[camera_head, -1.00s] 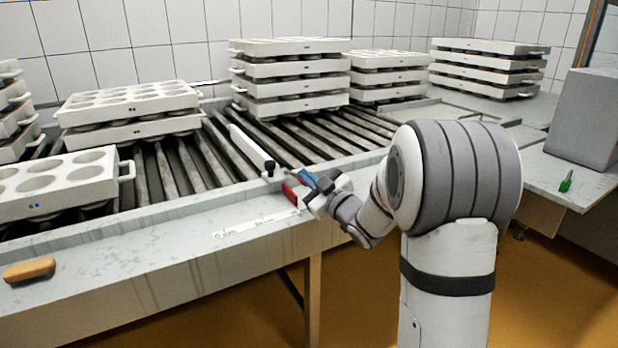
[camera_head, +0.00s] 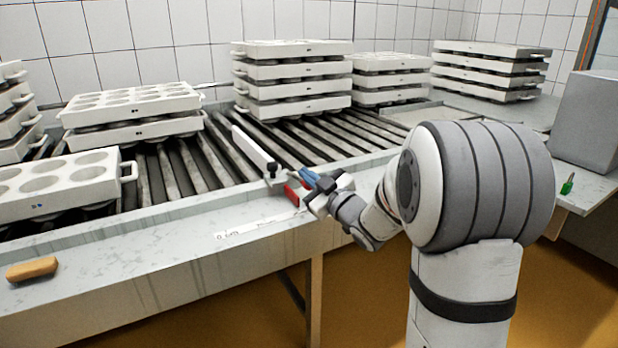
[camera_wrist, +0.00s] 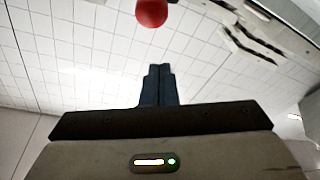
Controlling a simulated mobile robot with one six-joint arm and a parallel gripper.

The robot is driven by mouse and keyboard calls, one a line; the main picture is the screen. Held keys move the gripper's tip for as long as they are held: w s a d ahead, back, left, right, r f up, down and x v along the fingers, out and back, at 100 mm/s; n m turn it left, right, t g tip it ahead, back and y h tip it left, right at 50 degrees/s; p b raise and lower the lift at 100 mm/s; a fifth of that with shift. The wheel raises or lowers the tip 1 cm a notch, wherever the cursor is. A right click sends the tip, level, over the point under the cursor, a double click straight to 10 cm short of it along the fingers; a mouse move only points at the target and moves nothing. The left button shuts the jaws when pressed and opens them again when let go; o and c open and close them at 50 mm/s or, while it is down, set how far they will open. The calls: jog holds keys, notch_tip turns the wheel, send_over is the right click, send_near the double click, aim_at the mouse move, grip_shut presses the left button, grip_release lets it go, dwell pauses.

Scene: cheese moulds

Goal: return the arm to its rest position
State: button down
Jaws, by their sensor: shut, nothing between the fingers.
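My gripper (camera_head: 306,177) is over the front edge of the roller table in the head view, its blue fingers pointing left and away. In the wrist view its two dark blue fingers (camera_wrist: 158,84) are pressed together with nothing between them. My arm is bent, with the big grey-banded joint at the right and the forearm reaching left. A red object (camera_head: 293,193) shows just beside the gripper in the head view; I cannot tell whether they touch. A red rounded thing (camera_wrist: 151,12) also shows beyond the fingertips in the wrist view.
Stacks of white moulds (camera_head: 292,78) stand on the roller conveyor (camera_head: 200,165). A white guide bar (camera_head: 252,150) lies close to the gripper. A wooden-coloured block (camera_head: 32,268) sits on the front ledge. A grey box (camera_head: 588,122) and a green item (camera_head: 567,184) are at the right.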

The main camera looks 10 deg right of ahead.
jog(key=v, duration=0.8)
jog(key=s+d+r+m+g+h+p, duration=0.3)
jog(key=s+r+m+g+h+p, duration=0.3)
jog(key=r+h+p, duration=0.7)
jog(key=s+a+r+m+g+y+p, duration=0.2)
jog(key=s+g+p, duration=0.2)
jog(key=s+p, duration=0.3)
jog(key=s+a+r+m+g+y+p, duration=0.2)
jog(key=s+g+p, duration=0.3)
jog(key=s, duration=0.8)
jog(key=a+p, duration=0.1)
jog(key=p, duration=0.2)
jog(key=shift+s+a+r+m, duration=0.15)
jog(key=shift+s+a+m, duration=0.1)
jog(key=shift+m, duration=0.15)
